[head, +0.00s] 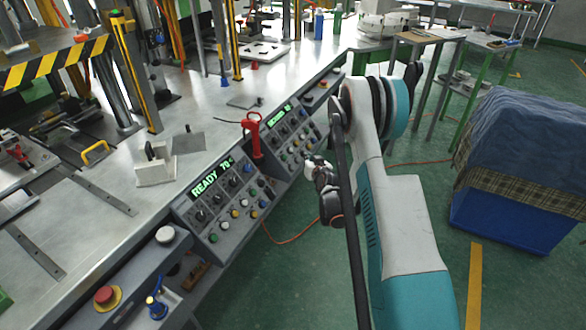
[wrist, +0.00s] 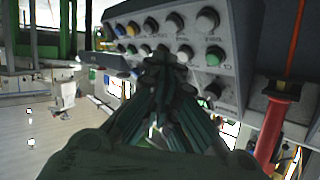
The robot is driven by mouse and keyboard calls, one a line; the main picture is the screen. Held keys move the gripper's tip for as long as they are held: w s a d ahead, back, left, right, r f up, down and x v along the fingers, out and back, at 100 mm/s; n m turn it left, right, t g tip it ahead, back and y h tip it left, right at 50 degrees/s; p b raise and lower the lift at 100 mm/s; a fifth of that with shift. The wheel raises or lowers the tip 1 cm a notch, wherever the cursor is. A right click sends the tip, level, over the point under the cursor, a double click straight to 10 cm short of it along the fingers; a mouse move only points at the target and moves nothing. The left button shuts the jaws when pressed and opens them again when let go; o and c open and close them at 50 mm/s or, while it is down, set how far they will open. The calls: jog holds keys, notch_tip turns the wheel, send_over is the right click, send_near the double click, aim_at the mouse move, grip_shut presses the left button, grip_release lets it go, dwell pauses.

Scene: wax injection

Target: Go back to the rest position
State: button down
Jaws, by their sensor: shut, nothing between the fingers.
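My gripper (wrist: 166,60) is shut and empty in the wrist view, its dark fingers meeting in front of a grey control panel (wrist: 228,62). In the head view my gripper (head: 312,163) is small and partly hidden by my arm. It is beside the right-hand control panel (head: 291,134), which has a green display. I cannot tell whether the fingertips touch a button. My arm, white and teal, reaches up the right of the head view and bends back toward the bench.
A panel (head: 207,213) reading "READY" stands left of a red handle (head: 252,132). An emergency stop (head: 107,295) is at the bench's front left. A blue crate (head: 510,220) with a cloth over it stands on the right. Green floor between bench and crate is largely open.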

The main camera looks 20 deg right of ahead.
dwell(0.3)
jog(key=s+a+r+n+g+y, duration=0.1)
jog(key=a+r, duration=0.2)
jog(key=r, duration=0.4)
jog(key=s+a+r, duration=0.1)
jog(key=a+r, duration=0.3)
jog(key=r, duration=0.3)
jog(key=s+a+r+n+g+y, duration=0.1)
jog(key=s+a+r, duration=0.2)
jog(key=s+r, duration=0.25)
jog(key=s+a+r+g, duration=0.1)
jog(key=s+a+r, duration=0.3)
jog(key=s+r, duration=0.15)
jog(key=s+a+r+g, duration=0.1)
jog(key=s+a, duration=0.2)
jog(key=s, duration=0.7)
jog(key=s+a+n+g, duration=0.1)
jog(key=s+a, duration=0.2)
jog(key=s, duration=0.7)
jog(key=s+a+r+g, duration=0.1)
jog(key=s+a, duration=0.2)
jog(key=s, duration=0.6)
jog(key=shift+s+a+r+n+g, duration=0.3)
jog(key=shift+s+r+g, duration=0.05)
jog(key=shift+s+g, duration=0.05)
